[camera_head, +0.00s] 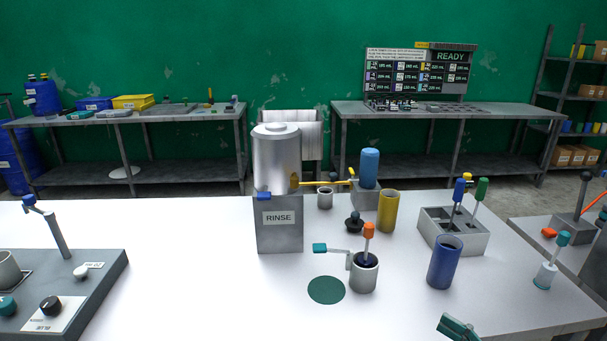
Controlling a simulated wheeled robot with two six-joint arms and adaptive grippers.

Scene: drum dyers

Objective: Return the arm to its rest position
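The white worktop (190,270) spreads across the front. On it stand a grey rinse station (280,228) with a metal drum (276,160), a grey cup (364,276) with an orange-handled tool (369,238) in it and a teal-ended lever (321,248) beside it. A blue cup (445,262) and a yellow cup (388,211) stand upright to the right. A teal piece (458,327) is cut off at the bottom edge; I cannot tell what it is.
A grey holder (470,244) with blue- and green-handled tools is at the right. A control panel (62,290) with knobs and a lever is at the left. A dark green disc (326,290) lies flat. The worktop between panel and rinse station is clear.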

